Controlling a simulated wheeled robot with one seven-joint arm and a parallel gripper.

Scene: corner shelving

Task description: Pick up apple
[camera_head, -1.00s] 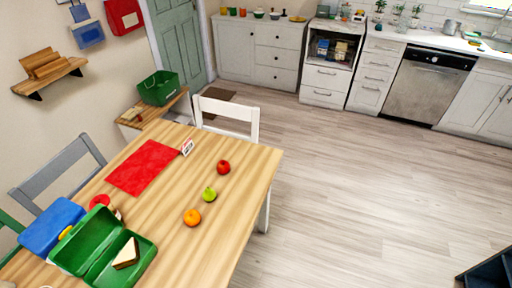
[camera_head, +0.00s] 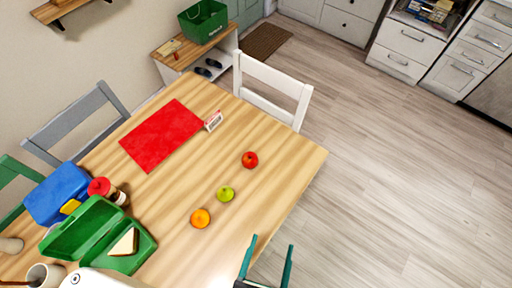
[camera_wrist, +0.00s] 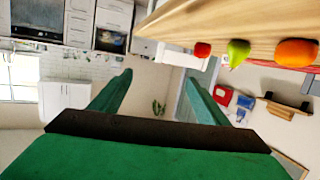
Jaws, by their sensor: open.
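A red apple (camera_head: 250,160) lies on the wooden table (camera_head: 290,185) near its right edge. In the wrist view the red apple (camera_wrist: 203,50) is the smallest of three fruits on the table, whose picture is turned over there. My gripper (camera_head: 272,243) shows at the bottom of the head view, by the table's front right edge. Its two green fingers are apart with nothing between them. It is well short of the apple. The open gripper (camera_wrist: 158,85) also shows in the wrist view, with no fruit between its fingers.
A green pear-like fruit (camera_head: 226,193) and an orange (camera_head: 200,218) lie in a row with the apple. A red mat (camera_head: 165,135), a small card (camera_head: 213,121) and an open green lunchbox (camera_head: 100,240) are on the table. A white chair (camera_head: 272,92) stands behind it.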

